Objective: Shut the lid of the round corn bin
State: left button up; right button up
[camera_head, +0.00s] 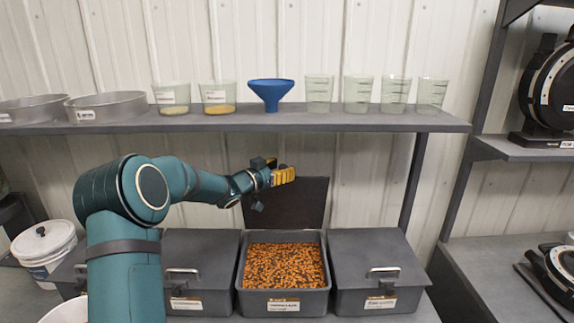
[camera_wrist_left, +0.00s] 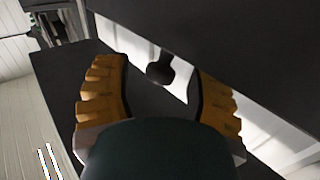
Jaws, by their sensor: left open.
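The open bin (camera_head: 241,290) is a dark grey rectangular box, full of orange-brown kernels (camera_head: 285,265); its label is too small to read. Its dark lid (camera_head: 310,205) stands raised, roughly upright, at its back edge. My left gripper (camera_head: 288,175) is open at the lid's upper left part, above the bin. In the left wrist view my two yellow ribbed fingers (camera_wrist_left: 160,98) are spread apart, with dark surfaces behind them. I cannot tell whether they touch the lid. My right gripper is not in view.
Closed grey bins stand to the left (camera_head: 205,250) and right (camera_head: 375,255) of the open one. Above, a shelf (camera_head: 350,122) holds pans, beakers and a blue funnel (camera_head: 271,92). A white bucket (camera_head: 45,245) stands at left. A side rack (camera_head: 490,265) stands at right.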

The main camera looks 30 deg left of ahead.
pick_arm(q)
jog(key=shift+x, duration=1.35)
jog(key=shift+c, duration=0.2)
grip_shut()
